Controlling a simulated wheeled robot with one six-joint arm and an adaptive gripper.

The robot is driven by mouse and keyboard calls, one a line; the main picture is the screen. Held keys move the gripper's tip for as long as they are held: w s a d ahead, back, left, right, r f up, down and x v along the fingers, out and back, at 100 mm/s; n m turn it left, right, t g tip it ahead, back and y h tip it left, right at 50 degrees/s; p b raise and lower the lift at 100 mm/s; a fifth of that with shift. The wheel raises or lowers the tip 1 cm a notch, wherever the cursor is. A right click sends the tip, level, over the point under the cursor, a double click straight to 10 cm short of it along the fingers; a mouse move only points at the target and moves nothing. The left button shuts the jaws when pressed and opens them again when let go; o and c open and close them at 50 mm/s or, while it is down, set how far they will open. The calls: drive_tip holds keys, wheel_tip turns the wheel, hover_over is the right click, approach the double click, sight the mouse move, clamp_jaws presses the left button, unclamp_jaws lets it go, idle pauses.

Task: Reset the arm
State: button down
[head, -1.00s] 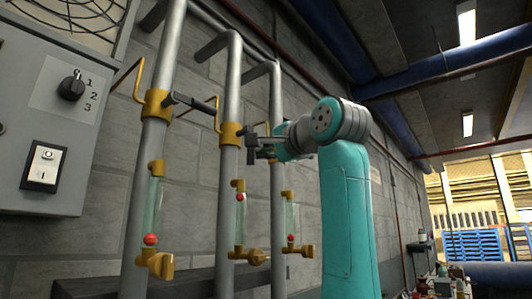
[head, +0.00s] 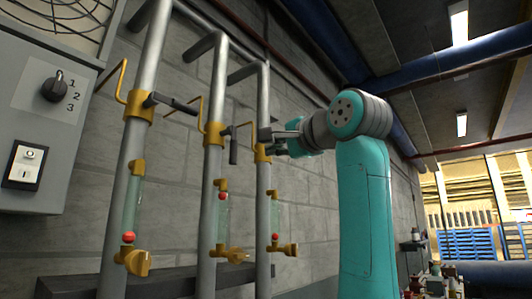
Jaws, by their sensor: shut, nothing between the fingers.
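My teal and grey arm rises on the right in the head view. My gripper (head: 276,142) is at its end, pointing left, small and partly hidden by the wrist; it looks shut and empty. It is in front of or beside the brass fitting (head: 263,153) on the rightmost grey pipe (head: 264,200); I cannot tell whether they touch. The other two pipes carry brass fittings with dark handles: the left handle (head: 171,102) points out to the right, and the middle handle (head: 233,151) hangs down.
A grey control box with a rotary knob (head: 54,87) and a rocker switch (head: 25,167) is at the left. Glass tubes with red balls (head: 129,237) and brass valves (head: 136,261) are on the pipes. A block wall is behind; shelving (head: 470,243) stands far right.

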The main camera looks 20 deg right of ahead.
drive_tip(key=shift+r+v, duration=0.15)
drive_tip(key=shift+v, duration=1.25)
drive_tip(key=shift+r+v, duration=0.1)
drive_tip(key=shift+v, duration=1.3)
